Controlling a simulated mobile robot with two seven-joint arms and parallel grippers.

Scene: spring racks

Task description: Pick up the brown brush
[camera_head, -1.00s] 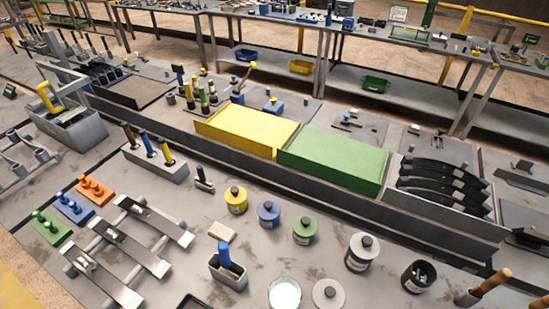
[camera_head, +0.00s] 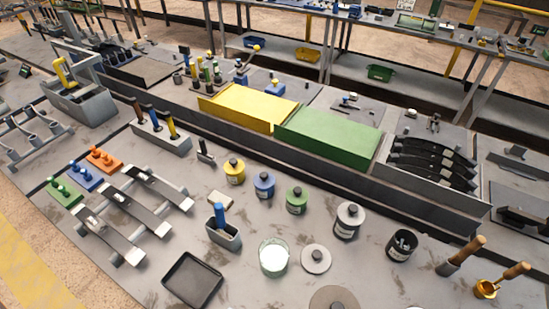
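A grey holder (camera_head: 172,147) on the left part of the table carries three upright tools. The leftmost has a dark brown handle (camera_head: 139,108), beside a blue handle (camera_head: 155,118) and a yellow handle (camera_head: 172,126). Their lower ends are hidden in the holder, so I cannot tell whether the brown one is a brush. At the far right, a tool with a light brown wooden handle (camera_head: 469,247) leans in a dark holder. Another wooden-handled tool (camera_head: 515,270) leans in a brass cup (camera_head: 485,289). Neither gripper is in view.
Yellow (camera_head: 250,107) and green (camera_head: 325,140) boxes line the back ledge. Yellow, blue and green canisters stand mid-table. A blue-handled tool stands in a grey cup (camera_head: 223,236). A black tray (camera_head: 192,279), glass jar (camera_head: 273,257) and grey lid (camera_head: 316,259) are near the front.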

